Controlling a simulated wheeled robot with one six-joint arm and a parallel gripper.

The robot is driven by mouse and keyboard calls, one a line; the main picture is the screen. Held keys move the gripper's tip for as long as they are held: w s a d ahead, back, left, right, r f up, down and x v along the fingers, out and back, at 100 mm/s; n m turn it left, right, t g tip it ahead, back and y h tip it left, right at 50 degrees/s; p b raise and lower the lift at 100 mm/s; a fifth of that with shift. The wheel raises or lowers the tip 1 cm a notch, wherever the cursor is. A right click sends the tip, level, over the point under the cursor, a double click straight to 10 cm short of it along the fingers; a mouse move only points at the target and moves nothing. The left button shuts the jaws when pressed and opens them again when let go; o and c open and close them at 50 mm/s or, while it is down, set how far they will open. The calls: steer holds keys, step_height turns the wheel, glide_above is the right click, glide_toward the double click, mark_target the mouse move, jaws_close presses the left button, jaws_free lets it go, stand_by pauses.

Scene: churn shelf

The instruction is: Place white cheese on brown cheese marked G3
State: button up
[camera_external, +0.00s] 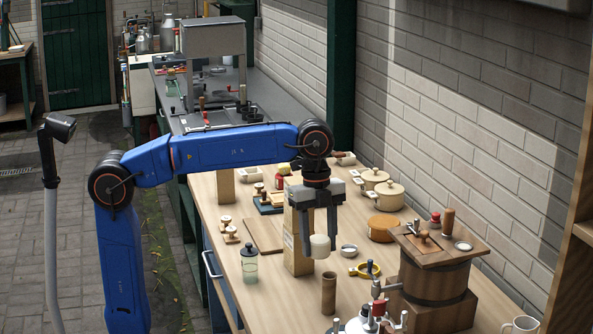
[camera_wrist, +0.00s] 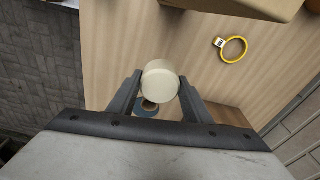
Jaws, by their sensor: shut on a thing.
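My gripper (camera_external: 319,240) points down over the wooden table and is shut on a small white round cheese (camera_external: 320,246). In the wrist view the white cheese (camera_wrist: 160,82) sits between the two fingertips (camera_wrist: 159,90). It is held above the table, in front of a tall wooden block. A flat orange-brown round (camera_external: 383,228) lies on the table to the right of my gripper; I see no readable mark on it. Two pale tan rounds (camera_external: 386,196) with small white tags lie farther back by the wall. I cannot read G3 anywhere.
The tall wooden block (camera_external: 297,243) stands close behind my gripper. A brown cylinder (camera_external: 328,293) and wooden churn (camera_external: 434,270) stand nearer. A glass jar (camera_external: 249,263) stands left.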

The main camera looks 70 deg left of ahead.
steer(key=w+a+n, duration=0.1)
steer(key=w+a, duration=0.4)
steer(key=w, duration=0.3)
steer(key=w+a+n, duration=0.2)
steer(key=w+a, duration=0.2)
steer(key=w, duration=0.4)
steer(key=n, duration=0.2)
glide_above(386, 221)
steer(key=shift+s+d+f+t, duration=0.1)
steer(key=shift+s+f+t, duration=0.1)
steer(key=shift+f, duration=0.25)
steer(key=shift+s+d+f+t, duration=0.1)
steer(key=shift+s+f, duration=0.05)
steer(key=shift+f, duration=0.25)
steer(key=shift+w+a+f+n, duration=0.1)
steer(key=shift+a+f+n, duration=0.05)
steer(key=shift+a+n, duration=0.15)
steer(key=shift+a+f, duration=0.1)
steer(key=shift+f, duration=2.3)
steer(key=shift+f, duration=0.15)
steer(key=o, duration=1.1)
